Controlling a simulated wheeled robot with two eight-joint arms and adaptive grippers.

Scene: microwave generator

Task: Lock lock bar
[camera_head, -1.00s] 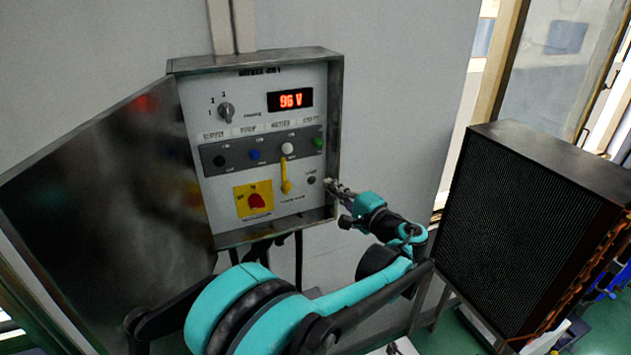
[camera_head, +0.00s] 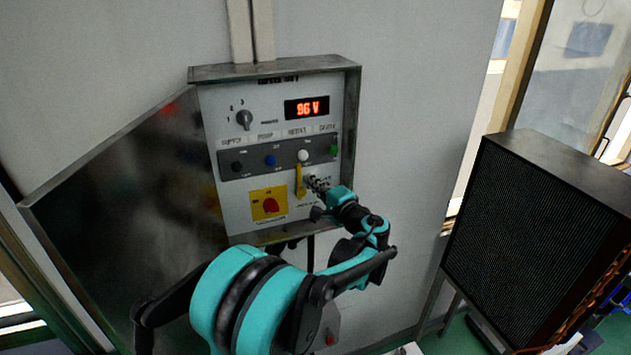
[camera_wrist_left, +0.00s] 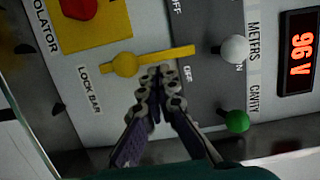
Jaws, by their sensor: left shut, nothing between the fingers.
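The yellow lock bar (camera_head: 299,178) is on the front of the control panel, upright below the white knob (camera_head: 303,155). In the left wrist view the lock bar (camera_wrist_left: 165,56) runs from a round pivot beside the "LOCK BAR" label to the grey switch strip. My left gripper (camera_head: 311,181) is just right of the bar in the head view. In the left wrist view my left gripper (camera_wrist_left: 162,72) is shut and empty, its fingertips at the bar's long edge. I cannot tell if they touch it. My right gripper is not in view.
The metal panel box (camera_head: 352,115) has a raised right wall near my arm. A red isolator knob on a yellow plate (camera_head: 256,205) is left of the bar. The open door (camera_head: 120,190) is at left. A black ribbed unit (camera_head: 540,240) stands at right.

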